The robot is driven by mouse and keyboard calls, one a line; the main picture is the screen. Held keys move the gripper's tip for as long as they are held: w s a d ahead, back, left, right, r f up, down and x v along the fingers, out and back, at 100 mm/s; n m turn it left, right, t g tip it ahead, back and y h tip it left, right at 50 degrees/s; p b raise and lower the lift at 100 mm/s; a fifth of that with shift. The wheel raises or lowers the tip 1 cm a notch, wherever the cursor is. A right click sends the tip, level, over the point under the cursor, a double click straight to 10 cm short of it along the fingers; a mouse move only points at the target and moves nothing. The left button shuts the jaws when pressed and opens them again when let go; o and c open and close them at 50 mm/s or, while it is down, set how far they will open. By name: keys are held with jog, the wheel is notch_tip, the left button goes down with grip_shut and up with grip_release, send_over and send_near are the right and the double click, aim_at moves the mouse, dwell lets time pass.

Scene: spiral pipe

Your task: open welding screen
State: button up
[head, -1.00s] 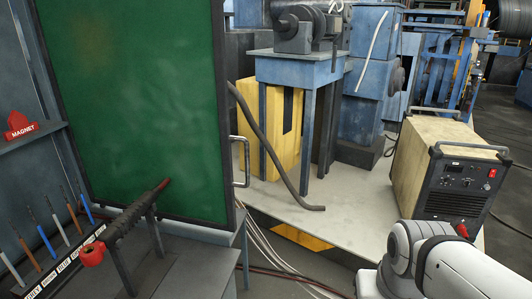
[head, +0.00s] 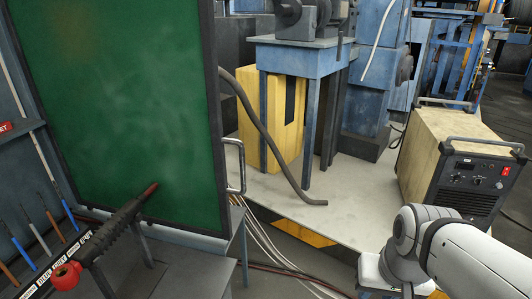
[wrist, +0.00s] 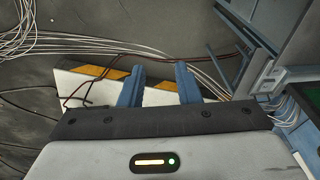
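The welding screen (head: 130,110) is a dark green panel in a dark frame, standing upright at the left in the head view. A light metal handle (head: 241,166) sticks out from its right edge, low down. My gripper (wrist: 159,76) shows in the wrist view with its two blue fingers apart and nothing between them. In the head view only my white arm shows, at the lower right, and the gripper is out of sight. The arm is well to the right of the handle. A dark green patch at the wrist view's right edge may be the screen.
A welding torch (head: 112,232) rests on a stand at the front left, beside several coloured rods. A beige welding machine (head: 455,145) stands at the right, close to my arm. A blue table (head: 305,60) stands behind. Cables (head: 265,240) run along the floor.

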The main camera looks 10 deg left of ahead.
aim_at(244, 188)
jog(key=w+a+r+m+g+y+p, duration=0.25)
jog(key=a+m+y, duration=0.3)
jog(key=a, duration=0.35)
jog(key=w+a+r+m+g+y+p, duration=0.1)
jog(key=w+a+r+m+y+p, duration=0.35)
jog(key=a, duration=0.45)
jog(key=w+a+r+m+t+y+p, duration=0.35)
jog(key=w+m+t+y, duration=0.3)
jog(key=w+m, duration=0.45)
jog(key=p+x, duration=0.1)
jog(key=x, duration=0.7)
jog(key=shift+s+r+p, duration=0.1)
jog(key=shift+r+p, duration=0.15)
jog(key=shift+p, duration=0.1)
grip_shut()
